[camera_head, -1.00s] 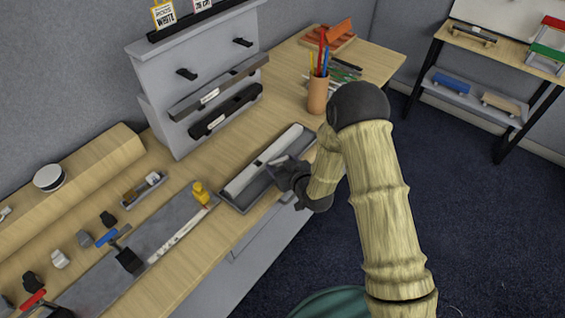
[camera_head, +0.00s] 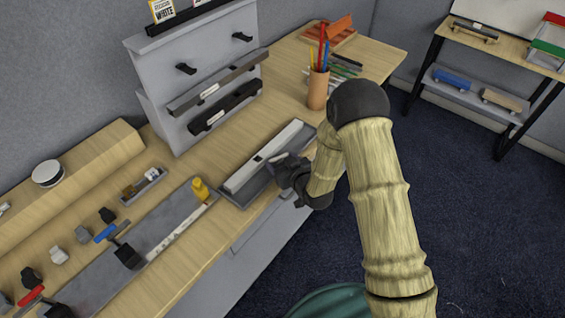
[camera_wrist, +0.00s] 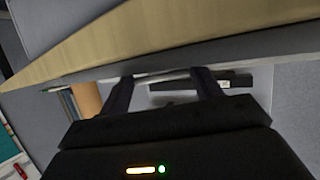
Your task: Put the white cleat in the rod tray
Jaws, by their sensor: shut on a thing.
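The white cleat (camera_head: 282,140) is a long pale bar with a small dark mark near its middle. In the head view it lies lengthwise over the grey rod tray (camera_head: 236,198), and I cannot tell whether it touches the tray floor. My gripper (camera_head: 277,162) is shut on the cleat near its middle, reaching in from the right. In the wrist view the two dark fingers of my gripper (camera_wrist: 163,76) reach up to a long pale edge.
A grey rack (camera_head: 150,65) behind the tray holds a grey bar (camera_head: 225,82) and a black bar (camera_head: 228,108), with empty pegs above. A pencil cup (camera_head: 318,92) stands right of the tray.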

